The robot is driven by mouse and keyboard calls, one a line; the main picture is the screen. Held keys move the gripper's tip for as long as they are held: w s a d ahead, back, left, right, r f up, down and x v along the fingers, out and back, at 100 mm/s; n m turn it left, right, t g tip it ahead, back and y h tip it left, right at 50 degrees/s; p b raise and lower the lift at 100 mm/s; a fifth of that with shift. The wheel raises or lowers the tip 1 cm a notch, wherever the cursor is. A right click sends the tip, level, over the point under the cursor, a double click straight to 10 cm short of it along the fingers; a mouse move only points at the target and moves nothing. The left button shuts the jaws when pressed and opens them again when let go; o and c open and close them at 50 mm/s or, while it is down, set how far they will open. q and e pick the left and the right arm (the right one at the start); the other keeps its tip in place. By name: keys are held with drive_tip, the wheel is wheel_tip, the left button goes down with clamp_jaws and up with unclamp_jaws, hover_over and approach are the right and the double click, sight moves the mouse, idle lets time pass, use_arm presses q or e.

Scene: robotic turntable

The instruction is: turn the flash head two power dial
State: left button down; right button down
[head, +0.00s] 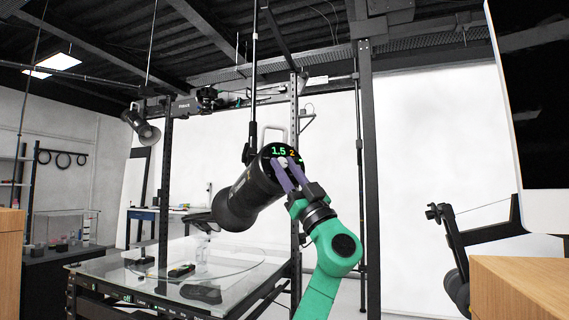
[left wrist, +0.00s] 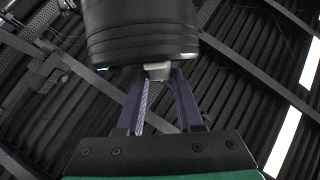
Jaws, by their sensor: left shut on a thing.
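The flash head (head: 248,195) is a black cylinder hung above the turntable, with its back end toward me. The power dial is a small light grey knob (left wrist: 157,71) below the dark housing in the left wrist view. My left gripper (head: 285,163), on a green arm, has its two purple fingers up at the display end of the flash head. The fingers are shut on the dial, one on each side. The fingers hide part of the dial in the head view. My right gripper is not in view.
A glass turntable (head: 225,262) with small items stands below the flash head. Another flash head (head: 140,127) hangs at the upper left. A dark post (head: 368,180) rises right of my left arm. Wooden blocks (head: 520,287) stand at the lower right.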

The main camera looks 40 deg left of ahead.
use_arm(q)
drive_tip(key=shift+r+n+g+p, duration=0.1)
drive_tip(key=shift+n+g+p, duration=0.2)
drive_tip(key=shift+n+g, duration=0.6)
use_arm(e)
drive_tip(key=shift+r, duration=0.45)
use_arm(q)
drive_tip(key=c, duration=0.6)
unclamp_jaws()
drive_tip(key=shift+o, duration=0.2)
drive_tip(key=w+b+v, duration=0.1)
drive_tip(key=b+v, duration=0.3)
drive_tip(key=v, duration=1)
drive_tip(key=shift+s+f, duration=0.3)
drive_tip(key=shift+s, duration=0.15)
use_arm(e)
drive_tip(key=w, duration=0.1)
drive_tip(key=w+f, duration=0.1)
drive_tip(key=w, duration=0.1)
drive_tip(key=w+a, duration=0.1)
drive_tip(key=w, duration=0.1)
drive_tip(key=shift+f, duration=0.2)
use_arm(q)
drive_tip(key=shift+d, duration=0.1)
